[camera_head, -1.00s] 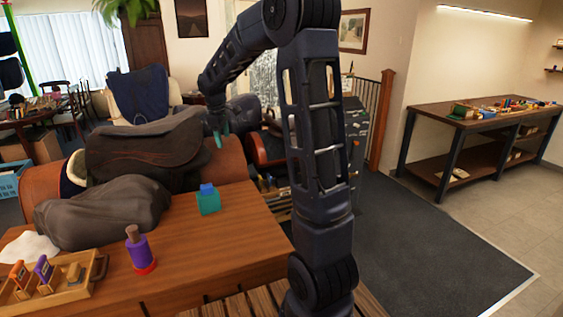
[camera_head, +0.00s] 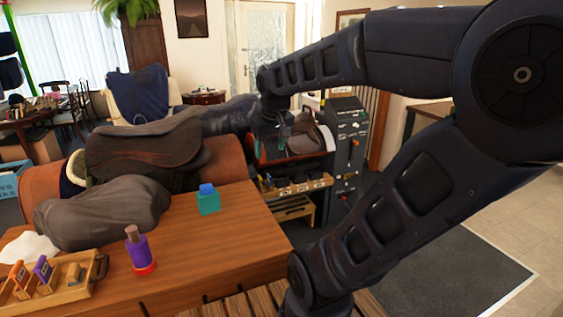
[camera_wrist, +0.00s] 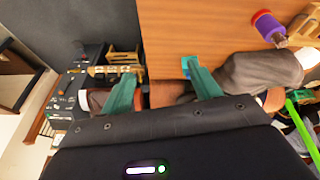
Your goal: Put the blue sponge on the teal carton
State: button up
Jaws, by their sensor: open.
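The blue sponge (camera_head: 207,189) sits on top of the teal carton (camera_head: 208,205), near the back right of the wooden table. My gripper (camera_wrist: 162,88) is open, with two teal fingers spread apart and nothing visible between them. In the head view my gripper is off to the right of the carton, beyond the table edge, clear of the sponge; its fingertips are hard to make out there. In the wrist view the carton and sponge show small beside the right finger, which partly hides them.
The wooden table (camera_head: 200,255) carries a purple cylinder with a red base (camera_head: 140,252), a wooden tray (camera_head: 60,290) and a dark draped saddle form (camera_head: 105,210). A saddle (camera_head: 145,150) stands behind. A dark tool cabinet (camera_head: 347,145) stands right of the table.

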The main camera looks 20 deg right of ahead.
jog(key=s+f+m, duration=0.2)
jog(key=s, duration=0.4)
jog(key=shift+s+d+t, duration=0.2)
jog(key=shift+d+t, duration=0.1)
jog(key=shift+d, duration=0.15)
jog(key=shift+f, duration=0.1)
dwell(0.7)
